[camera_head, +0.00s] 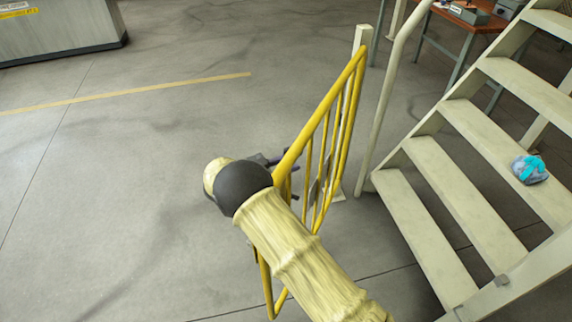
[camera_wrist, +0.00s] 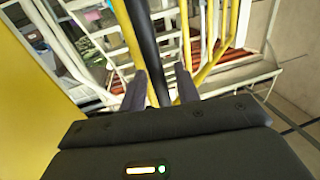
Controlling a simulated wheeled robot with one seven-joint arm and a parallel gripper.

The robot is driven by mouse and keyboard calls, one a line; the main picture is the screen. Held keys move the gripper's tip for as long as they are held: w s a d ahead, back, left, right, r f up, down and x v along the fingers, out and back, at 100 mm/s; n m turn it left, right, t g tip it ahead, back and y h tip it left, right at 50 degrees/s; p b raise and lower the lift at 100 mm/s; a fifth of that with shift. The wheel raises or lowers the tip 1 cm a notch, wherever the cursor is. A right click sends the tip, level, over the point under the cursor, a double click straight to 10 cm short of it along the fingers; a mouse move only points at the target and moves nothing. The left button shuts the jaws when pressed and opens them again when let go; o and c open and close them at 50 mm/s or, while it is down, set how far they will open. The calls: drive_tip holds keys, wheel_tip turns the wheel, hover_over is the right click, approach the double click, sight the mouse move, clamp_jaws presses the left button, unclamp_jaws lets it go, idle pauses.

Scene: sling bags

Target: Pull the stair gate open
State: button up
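The stair gate (camera_head: 322,110) is a yellow barred frame beside a pale post (camera_head: 362,38). It stands out over the floor at an angle to the stairs. My gripper (camera_head: 268,160) is at the gate's near end, largely hidden behind my dark wrist in the head view. In the wrist view my gripper (camera_wrist: 161,80) has its two fingers apart. A black bar (camera_wrist: 146,35) and yellow bars (camera_wrist: 123,28) of the gate run up between and beside the fingers. A gap shows right of the black bar; contact with the left finger is unclear.
Pale stairs (camera_head: 425,235) with a handrail (camera_head: 385,90) rise at the right. A grey and turquoise item (camera_head: 529,169) lies on a tread. A brown table (camera_head: 470,20) stands behind. A grey cabinet (camera_head: 60,25) is at the far left. The floor left of the gate is clear.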

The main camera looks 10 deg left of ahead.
drive_tip(key=shift+s+a, duration=0.1)
drive_tip(key=v, duration=0.7)
drive_tip(key=shift+a+b, duration=0.15)
drive_tip(key=shift+b, duration=0.15)
drive_tip(key=shift+s, duration=0.1)
